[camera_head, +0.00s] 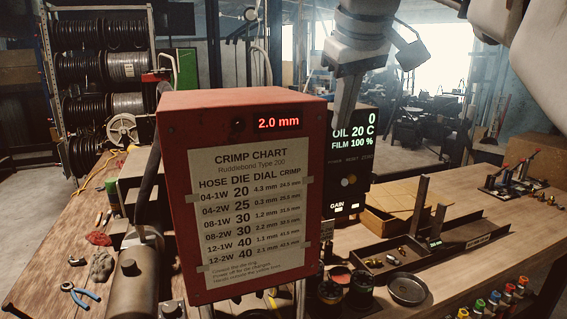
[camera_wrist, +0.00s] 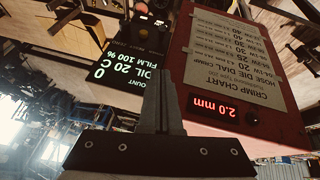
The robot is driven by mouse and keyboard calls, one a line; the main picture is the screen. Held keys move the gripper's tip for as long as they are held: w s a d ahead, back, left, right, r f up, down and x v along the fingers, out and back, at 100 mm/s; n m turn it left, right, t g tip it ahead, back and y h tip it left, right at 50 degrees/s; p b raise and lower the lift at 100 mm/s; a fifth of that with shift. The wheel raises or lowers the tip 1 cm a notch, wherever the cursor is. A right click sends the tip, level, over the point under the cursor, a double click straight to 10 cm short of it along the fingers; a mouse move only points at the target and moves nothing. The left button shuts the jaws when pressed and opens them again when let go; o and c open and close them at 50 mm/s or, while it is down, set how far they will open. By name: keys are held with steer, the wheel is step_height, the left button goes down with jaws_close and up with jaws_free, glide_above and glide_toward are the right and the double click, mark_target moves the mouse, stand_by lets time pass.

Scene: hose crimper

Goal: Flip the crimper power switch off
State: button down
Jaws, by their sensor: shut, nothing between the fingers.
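The crimper's red control box (camera_head: 180,180) stands on the wooden bench, its display (camera_head: 279,123) lit and reading 2.0 mm. A taped crimp chart (camera_head: 250,205) covers much of its front. I cannot make out a power switch in either view. My gripper (camera_head: 342,128) is shut and empty, pointing down by the box's upper right side, in front of the dark oil display unit (camera_head: 362,135). In the wrist view, which is upside down, my gripper's fingers (camera_wrist: 160,90) show between the red box (camera_wrist: 183,75) and the oil display unit (camera_wrist: 128,72); contact cannot be told.
A metal cylinder (camera_head: 133,280) stands left of the box. A small round dish (camera_head: 407,289), dark die pots (camera_head: 361,290) and a channel-shaped rack (camera_head: 400,247) lie to the right. Colored-capped fittings (camera_head: 494,300) line the front right. Hose reels (camera_head: 105,70) stand behind left.

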glide_above(339, 181)
steer(key=a, duration=0.1)
step_height(339, 181, down, 6)
steer(key=shift+r, duration=0.25)
steer(key=shift+s+d+f, duration=0.15)
steer(key=shift+f, duration=0.3)
steer(key=shift+s+d+f, duration=0.15)
steer(key=shift+f, duration=0.25)
steer(key=shift+s+d+f, duration=0.1)
steer(key=shift+d+f, duration=0.05)
steer(key=shift+f, duration=0.3)
steer(key=shift+s+d+f, duration=0.1)
steer(key=shift+d+f, duration=0.05)
steer(key=shift+f, duration=0.25)
